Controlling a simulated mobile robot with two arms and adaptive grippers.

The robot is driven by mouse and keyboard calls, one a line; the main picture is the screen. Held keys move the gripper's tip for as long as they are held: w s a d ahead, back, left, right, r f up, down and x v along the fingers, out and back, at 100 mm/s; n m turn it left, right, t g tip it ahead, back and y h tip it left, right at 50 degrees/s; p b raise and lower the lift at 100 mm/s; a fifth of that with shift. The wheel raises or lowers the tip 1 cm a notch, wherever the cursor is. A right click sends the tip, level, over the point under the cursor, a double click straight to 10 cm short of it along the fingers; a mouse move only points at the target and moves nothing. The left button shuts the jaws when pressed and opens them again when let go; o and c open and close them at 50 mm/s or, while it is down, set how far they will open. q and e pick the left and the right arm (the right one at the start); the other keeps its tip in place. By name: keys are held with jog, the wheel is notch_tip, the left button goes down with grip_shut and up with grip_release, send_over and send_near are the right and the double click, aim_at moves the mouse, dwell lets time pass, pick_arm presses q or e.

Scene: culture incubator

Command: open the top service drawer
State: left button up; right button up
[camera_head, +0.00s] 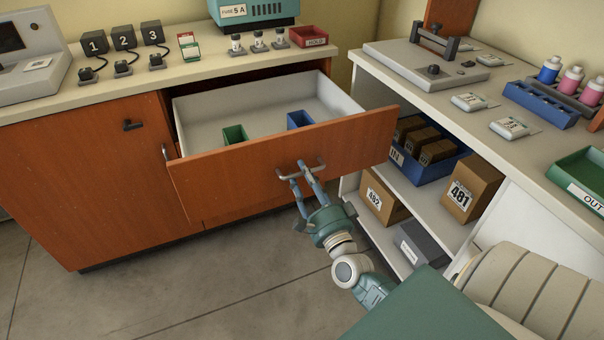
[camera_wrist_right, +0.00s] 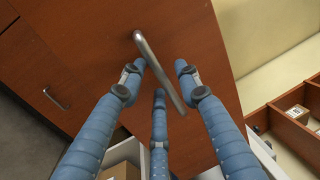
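The top service drawer (camera_head: 280,158) has a wooden front and a pale inside, and stands pulled well out of the wooden cabinet (camera_head: 85,170). Its metal bar handle (camera_head: 301,171) is on the front. My right gripper (camera_head: 299,176) has its blue fingers at this handle. In the right wrist view the handle (camera_wrist_right: 158,66) runs slantwise between the spread fingers of the gripper (camera_wrist_right: 160,70). Gaps show beside the bar, and the fingers do not look closed on it. A green bin (camera_head: 235,134) and a blue bin (camera_head: 299,120) sit inside the drawer. My left gripper is out of view.
A white shelf unit with cardboard boxes (camera_head: 471,188) and a blue crate (camera_head: 428,164) stands close to the drawer's right end. A red tray (camera_head: 308,37) and several small items are on the counter (camera_head: 200,67) above. Open floor (camera_head: 170,285) lies in front.

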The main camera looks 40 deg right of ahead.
jog(key=v, duration=1.1)
